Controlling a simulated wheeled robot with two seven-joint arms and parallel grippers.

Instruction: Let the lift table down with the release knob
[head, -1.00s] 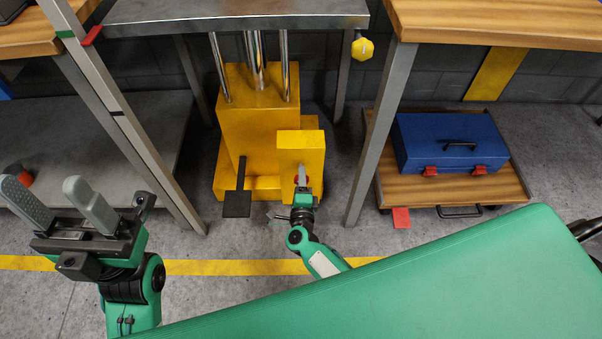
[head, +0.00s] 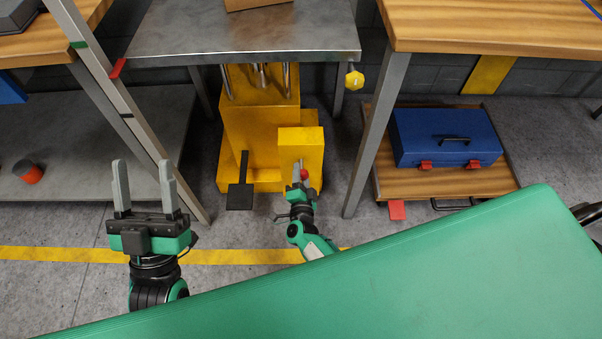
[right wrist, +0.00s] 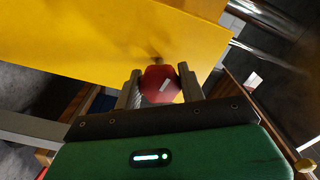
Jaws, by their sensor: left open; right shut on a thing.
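The lift table's steel top (head: 240,35) stands over a yellow base (head: 255,110) with shiny rods between them. A red pointer (head: 117,67) at the top's left side sits below a green mark (head: 79,44) on the upright post. The red release knob (head: 304,174) is on the front yellow box, partly hidden by my right gripper (head: 299,169). In the right wrist view, the red knob (right wrist: 160,84), with a white mark, is between the shut fingers (right wrist: 158,88). My left gripper (head: 145,185) is open and empty, left of the base.
A black pedal (head: 240,196) sticks out of the base. A yellow hexagonal knob (head: 354,80) is at the top's right edge. A box (head: 258,4) shows on the top. A blue toolbox (head: 445,137) sits on a wooden dolly (head: 400,184) at right. Green surface (head: 380,270) fills the foreground.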

